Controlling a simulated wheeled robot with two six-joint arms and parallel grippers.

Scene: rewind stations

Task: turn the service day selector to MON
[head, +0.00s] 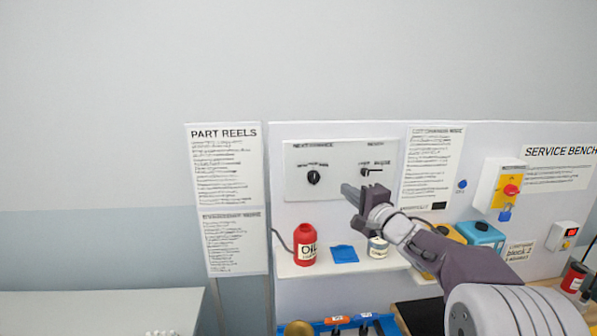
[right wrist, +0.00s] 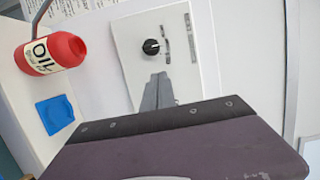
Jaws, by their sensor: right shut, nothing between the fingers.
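A white panel (head: 335,185) on the backboard carries a round black knob (head: 313,177) on its left, under a heading that seems to read NEXT SERVICE. Small marks sit above the knob, too small to read, so I cannot tell its setting. The knob also shows in the right wrist view (right wrist: 151,46), beyond the fingertips. My right gripper (head: 350,192) is shut and empty in front of the panel, to the right of the knob and apart from it. My left gripper is out of view.
A second black control (head: 368,172) is on the panel's right. Below, a shelf holds a red OIL bottle (head: 305,245), a blue pad (head: 344,254) and a pale can (head: 377,247). A yellow box with a red button (head: 510,190) is at right. The wall left of the signs is bare.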

